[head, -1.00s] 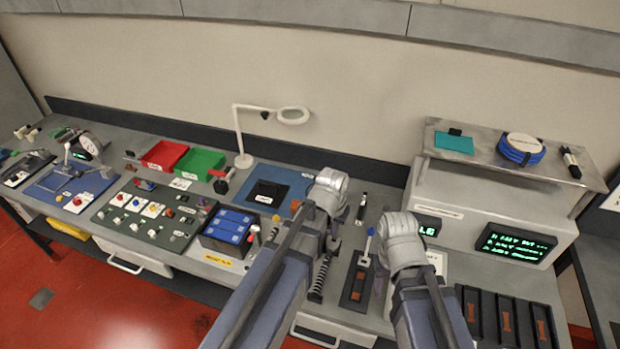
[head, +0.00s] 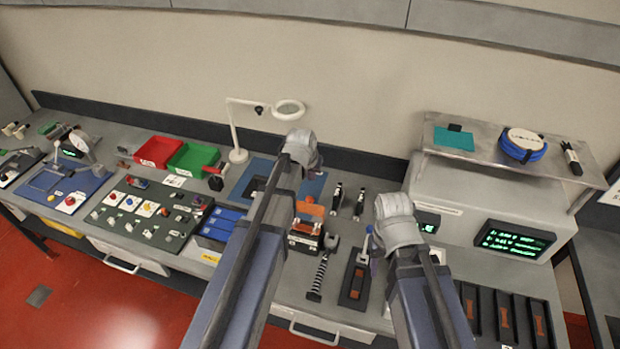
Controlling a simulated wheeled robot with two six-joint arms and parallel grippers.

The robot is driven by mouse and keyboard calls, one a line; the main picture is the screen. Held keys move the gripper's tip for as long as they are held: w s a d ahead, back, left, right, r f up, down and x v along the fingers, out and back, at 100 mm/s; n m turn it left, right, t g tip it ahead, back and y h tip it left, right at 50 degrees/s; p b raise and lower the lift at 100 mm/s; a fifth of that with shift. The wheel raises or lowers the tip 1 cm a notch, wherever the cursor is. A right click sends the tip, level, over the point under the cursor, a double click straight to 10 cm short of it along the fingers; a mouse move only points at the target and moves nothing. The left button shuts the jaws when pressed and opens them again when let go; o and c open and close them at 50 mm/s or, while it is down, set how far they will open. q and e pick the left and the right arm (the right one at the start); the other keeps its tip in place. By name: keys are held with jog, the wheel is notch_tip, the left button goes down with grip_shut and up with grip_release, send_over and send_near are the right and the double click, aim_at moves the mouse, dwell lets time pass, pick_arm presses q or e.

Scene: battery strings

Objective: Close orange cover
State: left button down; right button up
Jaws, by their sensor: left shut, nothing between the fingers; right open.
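The orange cover (head: 311,208) shows just right of my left arm, at the back of a small dark device (head: 304,238) with another orange strip on its front. The cover seems to stand raised and apart from that front part, but my arm hides its left side. My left gripper (head: 316,158) is shut and empty, behind and above the cover, and its fingers are mostly hidden by my wrist.
A coiled spring-like part (head: 319,275) and a dark slotted tray (head: 355,280) lie in front of the device. Two black cylinders (head: 336,198) stand behind it. A grey cabinet (head: 455,190) with green displays is on the right. A magnifier lamp (head: 238,130) stands at the back.

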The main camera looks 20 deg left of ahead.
aim_at(308, 208)
pick_arm(q)
jog(key=b+x, duration=0.6)
jog(key=x, duration=0.1)
jog(key=s, duration=0.4)
jog(key=shift+f, duration=0.1)
jog(key=shift+w, duration=0.1)
